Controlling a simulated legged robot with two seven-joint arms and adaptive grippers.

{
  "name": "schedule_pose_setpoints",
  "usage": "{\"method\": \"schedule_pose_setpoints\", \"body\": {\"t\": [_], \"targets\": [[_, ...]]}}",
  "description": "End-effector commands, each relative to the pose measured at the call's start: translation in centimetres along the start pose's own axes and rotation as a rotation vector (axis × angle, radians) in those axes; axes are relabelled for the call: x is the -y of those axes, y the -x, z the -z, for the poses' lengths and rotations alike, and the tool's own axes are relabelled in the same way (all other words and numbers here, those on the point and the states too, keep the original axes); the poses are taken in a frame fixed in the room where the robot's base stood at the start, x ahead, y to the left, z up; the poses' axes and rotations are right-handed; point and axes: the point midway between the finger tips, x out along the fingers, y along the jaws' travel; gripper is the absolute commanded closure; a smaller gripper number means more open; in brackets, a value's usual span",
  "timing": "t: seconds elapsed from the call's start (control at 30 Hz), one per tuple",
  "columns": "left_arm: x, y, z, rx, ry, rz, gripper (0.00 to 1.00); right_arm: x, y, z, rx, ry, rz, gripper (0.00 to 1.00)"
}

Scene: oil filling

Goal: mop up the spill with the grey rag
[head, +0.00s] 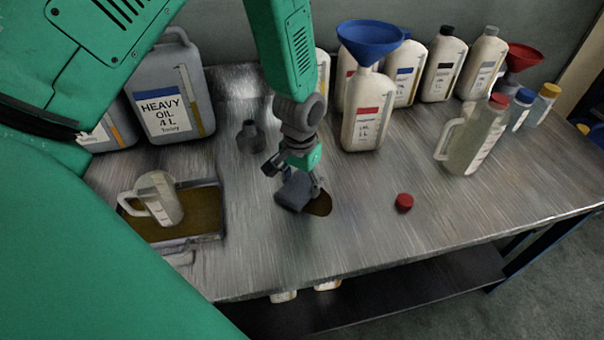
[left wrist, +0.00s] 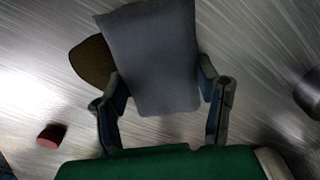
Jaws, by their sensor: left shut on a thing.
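The grey rag (head: 294,192) is in my left gripper (head: 296,180), just over the bench top beside the brown spill (head: 320,204). In the left wrist view the rag (left wrist: 153,58) sits between the two fingers of the left gripper (left wrist: 163,100). The spill (left wrist: 92,61) shows as a dark brown patch at the rag's left edge, and the rag hides part of it. I cannot tell if the rag touches the bench. My right gripper is in neither view.
A tray (head: 222,228) with a clear jug (head: 160,198) stands left of the spill. A red cap (head: 404,202) lies to the right. A bottle with a blue funnel (head: 366,110), a heavy oil can (head: 170,90) and a clear jug with a red lid (head: 474,138) stand behind.

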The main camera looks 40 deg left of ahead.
Motion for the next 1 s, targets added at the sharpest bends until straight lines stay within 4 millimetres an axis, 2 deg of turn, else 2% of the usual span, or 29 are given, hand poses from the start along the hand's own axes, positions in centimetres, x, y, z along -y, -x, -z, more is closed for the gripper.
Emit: {"method": "schedule_pose_setpoints", "body": {"t": [0.1, 0.4, 0.6, 0.77, 1.0], "targets": [[-2.4, 0.0, -0.3, 0.003, -0.006, 0.001, 0.66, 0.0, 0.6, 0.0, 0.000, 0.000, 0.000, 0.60], [-7.0, -0.1, -0.6, 0.003, -0.005, -0.001, 0.66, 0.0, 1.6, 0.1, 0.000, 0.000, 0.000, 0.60], [-8.7, -0.1, -0.7, 0.003, 0.000, -0.003, 0.66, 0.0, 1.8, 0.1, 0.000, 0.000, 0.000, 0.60], [-7.8, -0.1, -0.8, 0.004, 0.004, -0.003, 0.66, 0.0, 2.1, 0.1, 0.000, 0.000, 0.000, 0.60], [-4.0, 0.1, -1.4, 0.003, 0.004, -0.003, 0.66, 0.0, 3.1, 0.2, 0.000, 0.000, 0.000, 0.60]]}}
